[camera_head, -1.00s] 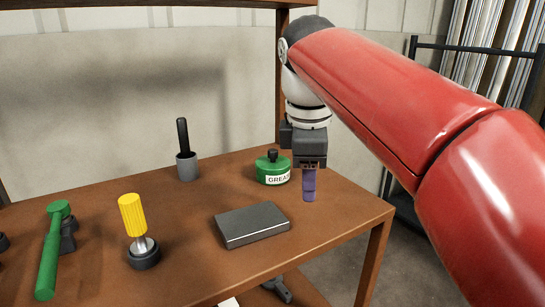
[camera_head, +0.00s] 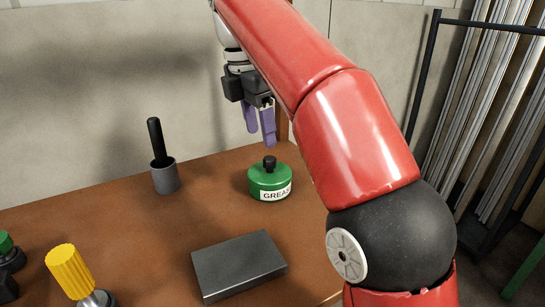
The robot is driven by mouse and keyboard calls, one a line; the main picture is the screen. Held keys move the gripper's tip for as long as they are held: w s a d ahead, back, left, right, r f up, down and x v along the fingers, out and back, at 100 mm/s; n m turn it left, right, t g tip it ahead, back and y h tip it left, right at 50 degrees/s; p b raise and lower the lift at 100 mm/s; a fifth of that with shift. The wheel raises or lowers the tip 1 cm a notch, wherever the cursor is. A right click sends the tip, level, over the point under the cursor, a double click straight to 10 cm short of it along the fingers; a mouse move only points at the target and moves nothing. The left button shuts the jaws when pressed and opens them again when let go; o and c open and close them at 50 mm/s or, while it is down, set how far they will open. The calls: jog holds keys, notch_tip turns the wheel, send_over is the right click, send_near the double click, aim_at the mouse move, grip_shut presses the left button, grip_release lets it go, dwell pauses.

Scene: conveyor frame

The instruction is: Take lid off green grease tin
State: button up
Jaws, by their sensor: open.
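The green grease tin (camera_head: 268,187) stands upright on the brown table, with a white label reading GREAS and the rest cut off by its curve. Its green lid (camera_head: 262,172) is on top and carries a small black knob (camera_head: 269,162). My gripper (camera_head: 259,140) hangs in the air just above the knob in the picture, with its two purple fingers apart and nothing between them. The fingers appear clear of the knob. How far behind or in front of the tin they are I cannot tell exactly.
A grey metal block (camera_head: 239,265) lies in front of the tin. A grey cup (camera_head: 165,178) holding a black-handled tool stands to the left. A yellow-handled tool (camera_head: 70,270) is at the lower left. The table (camera_head: 120,225) is bare between them.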

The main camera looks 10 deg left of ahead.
aim_at(269, 158)
jog(key=shift+d+f, duration=0.2)
jog(key=shift+f, duration=0.8)
jog(key=f, duration=0.1)
jog(key=f+b, duration=0.1)
jog(key=f, duration=0.1)
jog(key=w+d+f+b, duration=0.1)
jog(key=f, duration=0.1)
jog(key=shift+f, duration=0.1)
grip_shut()
jog(key=shift+r, duration=0.6)
jog(key=shift+s+a+r+p, duration=0.15)
jog(key=shift+r+p, duration=0.2)
jog(key=shift+r, duration=0.3)
jog(key=shift+s+a+r+p, duration=0.1)
jog(key=shift+r+p, duration=0.25)
jog(key=shift+r, duration=0.25)
jog(key=s+a, duration=1)
jog(key=a, duration=0.3)
jog(key=shift+s+a+p, duration=0.3)
jog(key=shift+a+p, duration=0.05)
